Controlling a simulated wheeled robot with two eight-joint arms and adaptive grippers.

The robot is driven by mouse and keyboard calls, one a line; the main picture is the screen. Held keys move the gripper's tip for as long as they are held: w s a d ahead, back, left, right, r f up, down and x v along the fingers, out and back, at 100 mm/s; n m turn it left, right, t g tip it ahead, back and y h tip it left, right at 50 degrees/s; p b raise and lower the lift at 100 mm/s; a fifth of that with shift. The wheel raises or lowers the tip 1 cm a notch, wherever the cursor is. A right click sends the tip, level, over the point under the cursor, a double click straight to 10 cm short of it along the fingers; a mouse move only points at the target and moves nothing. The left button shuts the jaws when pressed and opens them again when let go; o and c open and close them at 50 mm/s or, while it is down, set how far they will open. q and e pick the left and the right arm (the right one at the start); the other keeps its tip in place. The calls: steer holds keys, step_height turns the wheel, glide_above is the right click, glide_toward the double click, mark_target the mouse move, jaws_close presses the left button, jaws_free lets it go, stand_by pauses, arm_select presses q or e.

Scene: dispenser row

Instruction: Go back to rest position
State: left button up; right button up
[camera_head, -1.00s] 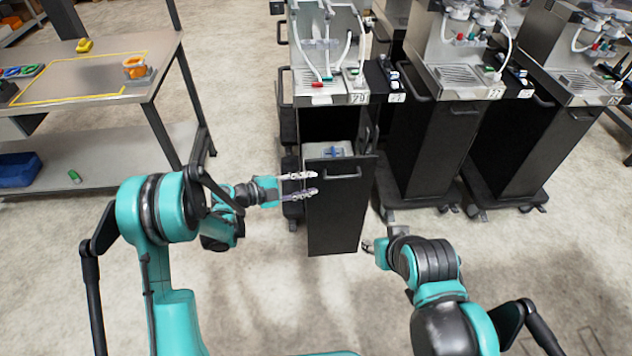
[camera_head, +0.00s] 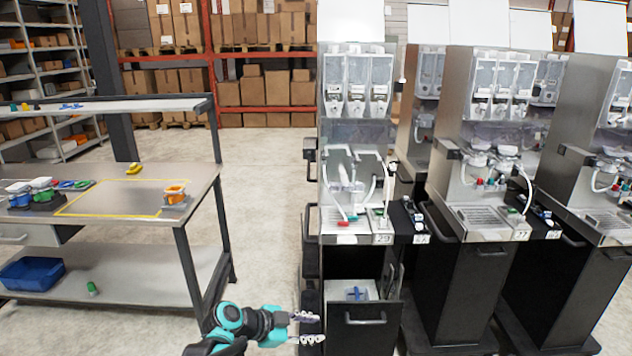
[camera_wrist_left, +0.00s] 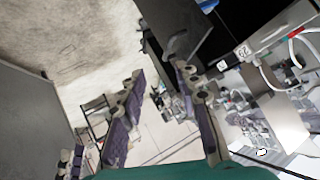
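My left gripper (camera_head: 308,328) reaches in from the lower left in the head view, beside the left edge of the open black drawer (camera_head: 362,330) of the nearest dispenser (camera_head: 352,150). Its two fingers are apart with nothing between them. In the left wrist view the fingers of the left gripper (camera_wrist_left: 160,105) also stand apart and empty, with floor and furniture beyond. A blue item (camera_head: 354,293) shows inside the drawer. My right gripper is outside the head view.
A workbench (camera_head: 120,230) at the left holds an orange item (camera_head: 175,194) and a yellow item (camera_head: 134,169). A blue bin (camera_head: 35,273) is on its lower shelf. More dispensers (camera_head: 495,150) stand at the right. Floor (camera_head: 265,200) is clear between bench and dispenser.

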arm_select(q)
steer(key=s+a+r+n+y, duration=0.1)
steer(key=s+a+n+y, duration=0.3)
steer(key=s+a+n, duration=0.4)
steer(key=s+a+r+n+t+y, duration=0.1)
steer(key=s+a+n+y, duration=0.4)
steer(key=s, duration=0.8)
steer(key=a+n, duration=0.3)
steer(key=shift+s+a+r+n+t+y, duration=0.25)
steer(key=shift+a+r+n+t+y, duration=0.05)
steer(key=shift+r+n, duration=0.1)
steer(key=shift+w, duration=0.1)
